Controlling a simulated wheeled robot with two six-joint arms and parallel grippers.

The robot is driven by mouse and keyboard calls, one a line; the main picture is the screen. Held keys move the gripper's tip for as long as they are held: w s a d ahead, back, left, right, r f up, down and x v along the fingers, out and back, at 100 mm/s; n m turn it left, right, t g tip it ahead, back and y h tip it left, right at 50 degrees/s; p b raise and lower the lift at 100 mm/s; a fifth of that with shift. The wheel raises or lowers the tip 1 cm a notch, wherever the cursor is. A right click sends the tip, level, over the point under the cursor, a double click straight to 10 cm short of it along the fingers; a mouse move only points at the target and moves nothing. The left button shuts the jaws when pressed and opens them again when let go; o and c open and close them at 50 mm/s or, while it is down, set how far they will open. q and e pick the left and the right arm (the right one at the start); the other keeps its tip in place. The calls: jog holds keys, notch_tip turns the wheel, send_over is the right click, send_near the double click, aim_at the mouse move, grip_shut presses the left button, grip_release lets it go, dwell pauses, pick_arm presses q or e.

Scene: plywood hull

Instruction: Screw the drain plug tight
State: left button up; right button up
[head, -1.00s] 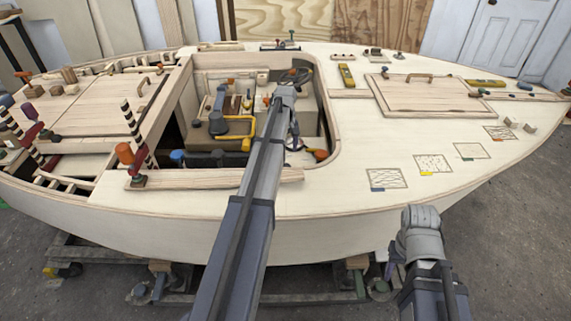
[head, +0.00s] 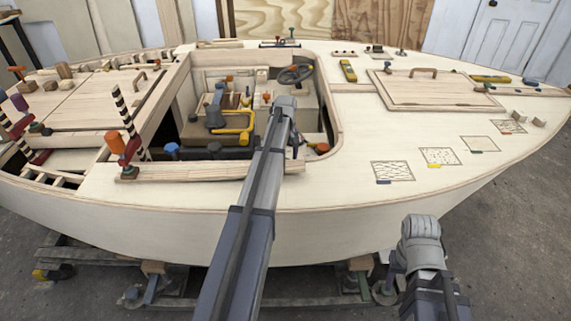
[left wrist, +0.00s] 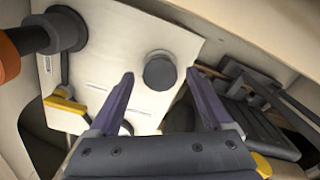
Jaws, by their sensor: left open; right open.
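In the left wrist view a round dark grey cap (left wrist: 160,72), which looks like the drain plug, stands out from a pale panel (left wrist: 110,60). My left gripper (left wrist: 160,78) is open, its two purple fingers apart on either side of the cap in that picture. I cannot tell whether they touch it. In the head view my left arm reaches into the cockpit, and the cap cannot be made out there. My right gripper (head: 393,268) is open, outside the hull at the lower right, partly hidden by its own wrist.
A large dark knob (left wrist: 62,30) and a yellow part (left wrist: 66,106) lie left of the cap. A dark ribbed part (left wrist: 262,125) lies right. The cockpit's wooden ledge (head: 200,171) is beside my left arm. A steering wheel (head: 295,74) stands behind. The floor at right is clear.

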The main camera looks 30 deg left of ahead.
pick_arm(q)
grip_shut()
dwell(0.8)
